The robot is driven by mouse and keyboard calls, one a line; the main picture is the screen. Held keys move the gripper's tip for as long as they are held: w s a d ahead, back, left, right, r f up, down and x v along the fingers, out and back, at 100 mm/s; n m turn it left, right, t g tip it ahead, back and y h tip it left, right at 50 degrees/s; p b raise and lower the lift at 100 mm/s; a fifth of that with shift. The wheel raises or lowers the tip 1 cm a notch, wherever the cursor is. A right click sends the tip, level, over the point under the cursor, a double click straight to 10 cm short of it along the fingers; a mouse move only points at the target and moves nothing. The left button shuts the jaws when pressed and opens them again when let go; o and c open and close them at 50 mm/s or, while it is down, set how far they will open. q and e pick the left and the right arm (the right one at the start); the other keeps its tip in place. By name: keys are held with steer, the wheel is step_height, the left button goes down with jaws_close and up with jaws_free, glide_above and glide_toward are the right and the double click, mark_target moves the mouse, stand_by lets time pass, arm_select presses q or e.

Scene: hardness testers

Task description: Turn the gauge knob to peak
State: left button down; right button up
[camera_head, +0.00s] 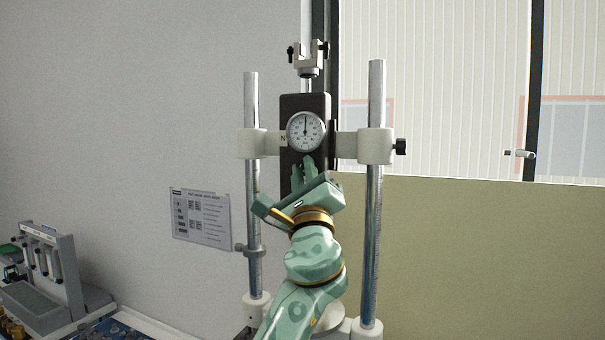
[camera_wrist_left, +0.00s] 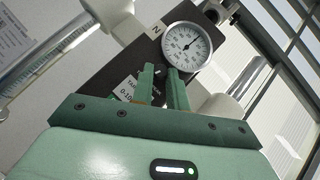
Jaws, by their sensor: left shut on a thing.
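The gauge (camera_head: 306,131) has a round white dial with a dark pointer standing nearly upright in the head view. It sits on a black body (camera_head: 318,104) held between two metal posts. The dial also shows in the left wrist view (camera_wrist_left: 187,46). My left gripper (camera_head: 303,165) reaches up from below, its green fingers (camera_wrist_left: 162,78) just under the dial against the body's front. My right gripper is in neither view.
White clamps (camera_head: 376,146) hold the body to the left post (camera_head: 251,100) and right post (camera_head: 375,90). A sheet of printed instructions (camera_head: 200,214) is at left. Another device (camera_head: 45,275) stands at lower left.

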arm_select(q)
steer(key=shift+d+r+n+g+y+p, duration=0.15)
steer(key=shift+n+g+y+p, duration=0.45)
steer(key=shift+n+y, duration=0.8)
steer(key=shift+n+g, duration=0.3)
steer(key=shift+n, duration=0.1)
steer(key=c, duration=1.4)
jaws_free()
